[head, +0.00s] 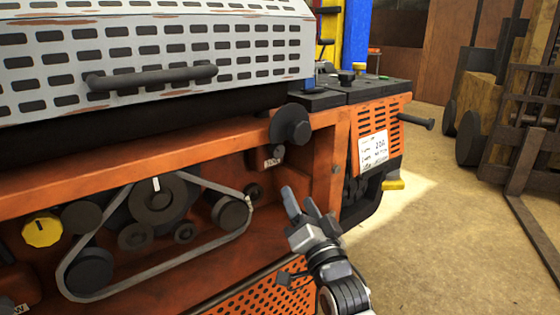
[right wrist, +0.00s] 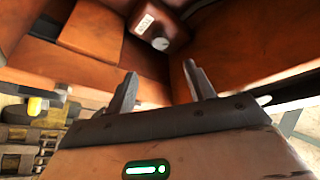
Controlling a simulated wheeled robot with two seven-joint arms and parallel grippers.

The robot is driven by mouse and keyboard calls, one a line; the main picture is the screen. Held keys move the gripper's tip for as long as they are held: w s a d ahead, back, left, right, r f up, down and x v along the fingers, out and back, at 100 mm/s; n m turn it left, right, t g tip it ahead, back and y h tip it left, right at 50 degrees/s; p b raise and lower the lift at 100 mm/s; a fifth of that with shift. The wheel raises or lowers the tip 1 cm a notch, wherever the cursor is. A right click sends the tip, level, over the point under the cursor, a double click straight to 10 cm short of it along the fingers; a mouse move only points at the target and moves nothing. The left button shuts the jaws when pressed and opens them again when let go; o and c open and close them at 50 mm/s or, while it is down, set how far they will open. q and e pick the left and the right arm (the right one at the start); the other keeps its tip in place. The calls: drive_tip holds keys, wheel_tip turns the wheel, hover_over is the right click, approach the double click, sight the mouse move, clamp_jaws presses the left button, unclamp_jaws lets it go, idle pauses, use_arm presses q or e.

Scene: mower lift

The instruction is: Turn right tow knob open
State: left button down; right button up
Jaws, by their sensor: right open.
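The right tow knob (head: 278,152) is a small dark knob by a white label on the mower's orange side, just under the top rail. In the right wrist view the knob (right wrist: 160,44) is a small grey round end on a reddish-brown box with a white label. My right gripper (head: 298,196) is open and empty, below and slightly right of the knob. In the right wrist view its two fingers (right wrist: 160,72) point toward the knob, with a gap before it. I cannot tell the knob's turn angle. My left gripper is out of view.
A belt drive with several dark pulleys (head: 160,200) and a yellow knob (head: 42,230) fill the bay to the left. A large black round knob (head: 290,124) sits above the tow knob. An orange side panel (head: 335,165) stands close right. Floor (head: 430,230) is open at right.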

sight(278, 155)
drive_tip(key=b+x, duration=0.1)
drive_tip(key=x, duration=1.2)
drive_tip(key=shift+f, duration=0.1)
drive_tip(key=shift+w+a+r, duration=0.2)
drive_tip(key=shift+w+r, duration=0.05)
drive_tip(key=shift+w, duration=0.35)
drive_tip(key=c, duration=1)
drive_tip(key=shift+d+f+n+y+b, duration=0.15)
drive_tip(key=shift+n+y+b, duration=0.25)
drive_tip(key=shift+n+b, duration=0.4)
drive_tip(key=shift+n, duration=0.3)
drive_tip(key=o, duration=1)
